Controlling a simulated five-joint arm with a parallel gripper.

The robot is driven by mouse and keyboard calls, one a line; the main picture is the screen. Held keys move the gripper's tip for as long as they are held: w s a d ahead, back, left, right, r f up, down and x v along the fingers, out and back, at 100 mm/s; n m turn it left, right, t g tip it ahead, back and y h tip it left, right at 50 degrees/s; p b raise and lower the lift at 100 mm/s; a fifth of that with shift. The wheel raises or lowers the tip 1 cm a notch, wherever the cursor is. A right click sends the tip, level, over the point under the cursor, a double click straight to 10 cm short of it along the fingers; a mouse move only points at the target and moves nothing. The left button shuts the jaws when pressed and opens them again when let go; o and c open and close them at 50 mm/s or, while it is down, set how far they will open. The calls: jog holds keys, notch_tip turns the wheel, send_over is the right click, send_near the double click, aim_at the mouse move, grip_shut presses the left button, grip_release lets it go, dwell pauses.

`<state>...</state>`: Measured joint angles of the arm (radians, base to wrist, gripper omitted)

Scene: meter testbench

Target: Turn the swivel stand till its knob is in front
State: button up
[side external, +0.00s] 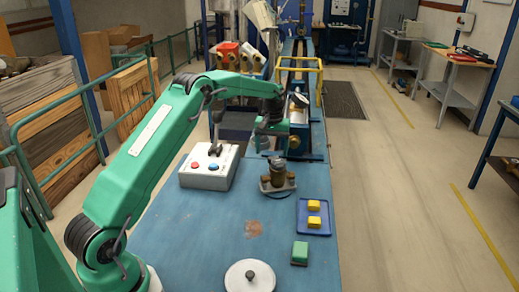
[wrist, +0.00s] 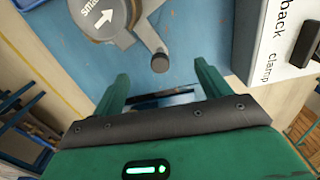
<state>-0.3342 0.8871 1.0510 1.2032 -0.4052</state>
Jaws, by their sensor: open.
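The swivel stand (side external: 278,183) is on the blue bench, with a brass-brown body on a grey base. In the wrist view a grey round part (wrist: 95,18) with lettering and a white arrow is cut off by the top edge. A grey arm runs from it to a round dark knob (wrist: 160,63). My gripper (wrist: 162,72) is open, and the knob appears between its fingertips, with nothing held. In the side view my gripper (side external: 271,146) is above the bench, just behind the stand. Whether the fingers touch the knob cannot be told.
A white control box (side external: 209,166) with red and blue buttons and a dark lever stands left of the stand. A blue tray (side external: 302,228) with yellow blocks, a green block (side external: 299,253) and a white disc (side external: 237,281) lie nearer the front. Machinery stands behind.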

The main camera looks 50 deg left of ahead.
jog(key=shift+f, duration=1.1)
jog(key=c, duration=0.4)
jog(key=shift+c, duration=0.2)
